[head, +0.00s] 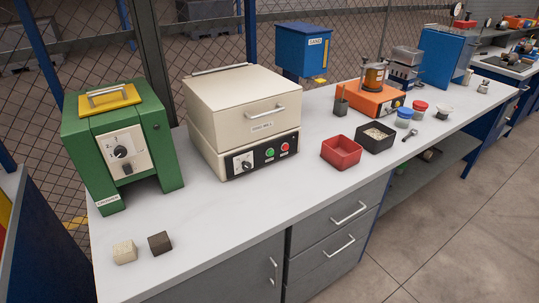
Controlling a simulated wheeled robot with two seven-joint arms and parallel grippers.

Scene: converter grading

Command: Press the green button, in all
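The green button (270,152) is on the black front panel of a cream box-shaped machine (225,110) on the bench, in the head view. A red button (285,147) is just right of it, and a dial knob (243,164) is to its left. The machine's lid, with a silver front handle (266,111), looks closed. The button faces the front of the bench, with nothing in front of it. Neither of my grippers shows in this view.
A green machine (123,145) stands left, with a pale cube (124,252) and a dark cube (160,243) before it. A red tray (341,152) and black tray (376,138) sit right. The white benchtop (215,215) before the cream machine is clear.

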